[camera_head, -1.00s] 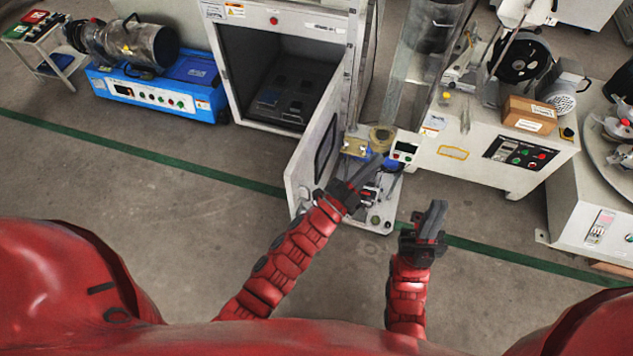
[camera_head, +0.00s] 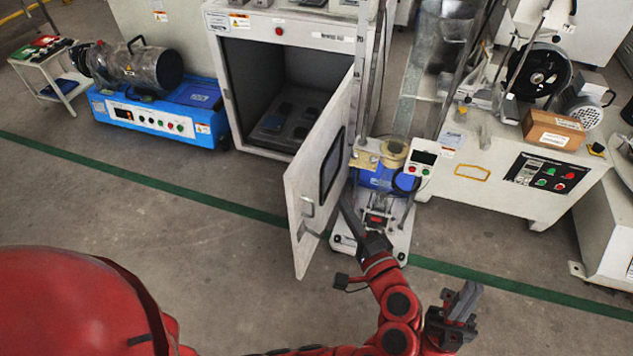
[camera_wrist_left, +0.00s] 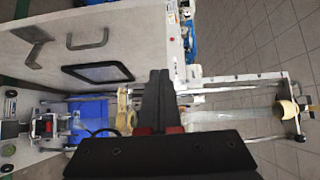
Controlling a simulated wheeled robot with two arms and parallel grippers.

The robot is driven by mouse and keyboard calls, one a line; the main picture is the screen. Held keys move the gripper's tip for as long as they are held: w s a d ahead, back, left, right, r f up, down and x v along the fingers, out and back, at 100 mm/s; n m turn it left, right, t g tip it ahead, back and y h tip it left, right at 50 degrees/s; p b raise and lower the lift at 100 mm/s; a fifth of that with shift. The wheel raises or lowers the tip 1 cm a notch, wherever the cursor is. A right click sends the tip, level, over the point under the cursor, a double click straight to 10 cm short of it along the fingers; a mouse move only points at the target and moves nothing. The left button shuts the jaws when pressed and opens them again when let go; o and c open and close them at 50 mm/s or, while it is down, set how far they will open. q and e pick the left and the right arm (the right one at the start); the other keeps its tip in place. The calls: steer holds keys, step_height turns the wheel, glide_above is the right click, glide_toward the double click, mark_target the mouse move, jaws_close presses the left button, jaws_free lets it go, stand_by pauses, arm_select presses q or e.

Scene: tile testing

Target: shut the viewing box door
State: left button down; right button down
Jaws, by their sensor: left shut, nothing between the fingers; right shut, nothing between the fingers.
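The viewing box (camera_head: 240,75) is a pale cabinet with a dark interior. Its door (camera_head: 311,180) stands open, swung out toward me from the box's right side. The door has a dark window (camera_head: 332,165) and a handle (camera_head: 307,207). My left gripper (camera_head: 346,203) is shut and empty just right of the door; I cannot tell whether it touches. In the left wrist view its shut fingers (camera_wrist_left: 158,92) lie below the door (camera_wrist_left: 105,32), whose handle and window show there. My right gripper (camera_head: 462,300) is shut and empty, low and to the right, clear of the door.
A small stand with a blue device (camera_head: 380,178) is right of the door, close to my left gripper. A blue machine (camera_head: 165,118) stands left of the box. A pale bench with controls (camera_head: 500,170) is at right. The floor (camera_head: 200,255) in front is clear.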

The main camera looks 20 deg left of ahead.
arm_select(q)
steer(key=b, duration=0.2)
glide_toward(304, 161)
steer(key=w, duration=0.4)
steer(key=a, duration=0.1)
steer(key=a+b, duration=0.1)
steer(key=shift+w+a+f, duration=0.25)
steer(key=shift+w+a, duration=0.05)
steer(key=shift+w, duration=0.05)
steer(key=shift+a+r, duration=0.1)
steer(key=shift+a, duration=0.35)
steer(key=shift+a, duration=0.1)
